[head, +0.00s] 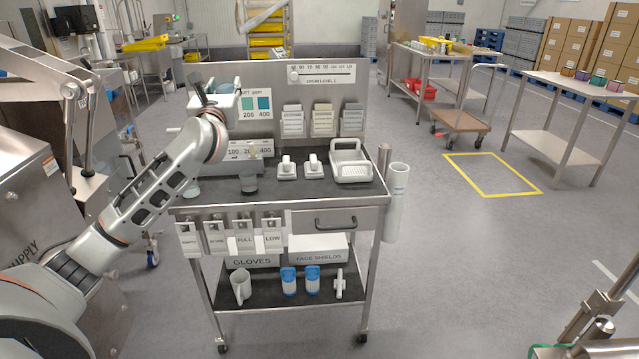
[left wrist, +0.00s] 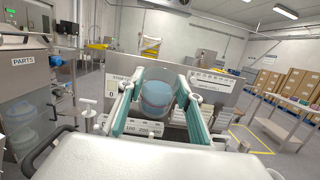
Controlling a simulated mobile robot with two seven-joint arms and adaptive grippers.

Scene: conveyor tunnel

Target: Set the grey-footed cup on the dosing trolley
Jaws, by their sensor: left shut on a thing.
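My left gripper (head: 222,92) is raised above the back left of the dosing trolley (head: 285,207). Its two teal-lined fingers (left wrist: 157,103) are closed on the sides of a clear bluish cup (left wrist: 157,96), which looks upright. In the head view the held cup (head: 229,84) is mostly hidden by the gripper, and its foot is not clear. My right gripper is not in view.
Two white scoop-like items (head: 287,170) and a white tray (head: 351,163) occupy the trolley's top right. The back panel (head: 323,90) carries cards and a gauge. The front middle of the top is clear. A steel machine (head: 40,170) stands at left.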

